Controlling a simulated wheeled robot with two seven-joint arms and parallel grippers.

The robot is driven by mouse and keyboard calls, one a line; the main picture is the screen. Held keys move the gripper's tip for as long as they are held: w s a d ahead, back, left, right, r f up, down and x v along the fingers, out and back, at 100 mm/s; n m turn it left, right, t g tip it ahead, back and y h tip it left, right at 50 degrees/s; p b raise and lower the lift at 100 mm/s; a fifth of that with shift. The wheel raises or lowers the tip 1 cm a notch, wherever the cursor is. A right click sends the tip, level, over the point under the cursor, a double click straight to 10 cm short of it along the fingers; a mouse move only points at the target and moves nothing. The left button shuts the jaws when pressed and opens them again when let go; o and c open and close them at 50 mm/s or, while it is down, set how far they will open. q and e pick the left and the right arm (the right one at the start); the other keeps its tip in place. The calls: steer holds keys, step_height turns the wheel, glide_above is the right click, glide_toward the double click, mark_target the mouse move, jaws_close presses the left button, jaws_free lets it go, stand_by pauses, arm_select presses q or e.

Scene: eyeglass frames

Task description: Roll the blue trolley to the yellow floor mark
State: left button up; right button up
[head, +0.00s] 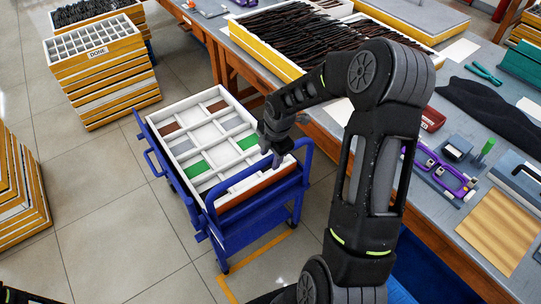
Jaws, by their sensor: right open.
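The blue trolley (250,222) stands upright on the tiled floor, left of the workbench, with a white compartment tray on top. Its blue push rail runs along the near side. The yellow floor mark (262,254) shows as a line on the floor at the trolley's near end, with a corner at its lower left; the trolley and my arm hide part of it. My right gripper (271,158) is open, over the tray's right side close to the rail; whether it touches the rail I cannot tell. My left gripper is not in view.
The workbench (455,247) with glasses parts and tools runs close along the right. Stacked yellow trays (100,87), with a DONE label, stand behind at left, and another stack (18,200) is at the left edge. Floor (95,215) left of the trolley is clear.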

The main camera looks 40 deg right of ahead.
steer(key=shift+f, duration=0.1)
steer(key=shift+c, duration=0.3)
jaws_close()
stand_by(1.1)
